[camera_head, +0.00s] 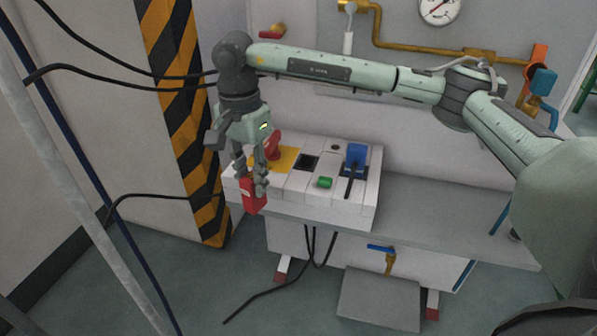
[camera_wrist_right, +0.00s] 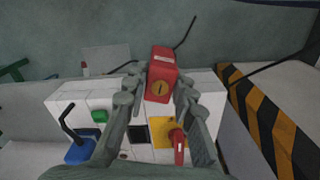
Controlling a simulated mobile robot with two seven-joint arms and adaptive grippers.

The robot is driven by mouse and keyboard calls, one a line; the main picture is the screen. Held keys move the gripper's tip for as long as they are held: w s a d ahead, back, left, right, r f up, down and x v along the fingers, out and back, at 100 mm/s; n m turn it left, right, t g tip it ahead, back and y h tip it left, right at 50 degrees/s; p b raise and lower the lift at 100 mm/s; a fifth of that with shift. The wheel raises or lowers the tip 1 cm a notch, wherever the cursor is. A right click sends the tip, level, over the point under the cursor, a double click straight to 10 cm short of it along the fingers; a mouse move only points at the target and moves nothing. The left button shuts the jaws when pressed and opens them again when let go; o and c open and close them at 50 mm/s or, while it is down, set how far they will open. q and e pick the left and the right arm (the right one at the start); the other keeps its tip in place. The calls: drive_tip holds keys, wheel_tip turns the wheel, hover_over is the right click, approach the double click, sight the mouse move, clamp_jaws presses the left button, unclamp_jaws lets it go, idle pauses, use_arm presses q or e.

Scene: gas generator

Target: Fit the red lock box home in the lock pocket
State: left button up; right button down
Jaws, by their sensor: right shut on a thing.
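The red lock box (camera_head: 253,200) is held between the fingers of my right gripper (camera_head: 256,175), just off the front left edge of the white console. In the right wrist view the red lock box (camera_wrist_right: 162,70) sits between both fingertips, with a round yellow keyhole disc on one face. A dark square recess (camera_head: 307,163) shows in the console top, right of the yellow plate; it also shows in the wrist view (camera_wrist_right: 139,133). I cannot tell for sure whether it is the lock pocket. The lock box is apart from the recess. My left gripper is not in view.
The white console (camera_head: 325,207) bears a yellow plate with a red handle (camera_head: 273,148), a green button (camera_head: 324,182) and a blue lever switch (camera_head: 355,157). A striped post (camera_head: 192,110) stands close at left. Brass piping (camera_head: 400,46) runs along the back wall.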

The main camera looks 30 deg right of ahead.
drive_tip(key=w+d+r+m, duration=0.3)
drive_tip(key=w+r+m, duration=0.15)
drive_tip(key=m, duration=1.15)
drive_tip(key=w+d+r+m, duration=0.2)
drive_tip(key=w+r+m, duration=0.25)
drive_tip(key=m, duration=1.15)
approach(308, 172)
drive_tip(key=w+d, duration=0.2)
drive_tip(key=w, duration=0.1)
drive_tip(key=shift+m, duration=0.3)
wheel_tip(308, 172, down, 4)
drive_tip(key=shift+w+f, duration=0.1)
drive_tip(key=shift+w, duration=0.05)
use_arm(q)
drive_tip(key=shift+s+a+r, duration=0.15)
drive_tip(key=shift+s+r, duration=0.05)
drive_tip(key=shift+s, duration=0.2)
use_arm(e)
drive_tip(key=shift+f, duration=0.2)
drive_tip(key=c, duration=1.7)
unclamp_jaws()
drive_tip(key=o, duration=0.4)
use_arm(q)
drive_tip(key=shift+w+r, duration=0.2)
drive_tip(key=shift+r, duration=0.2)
use_arm(e)
drive_tip(key=shift+o, duration=0.2)
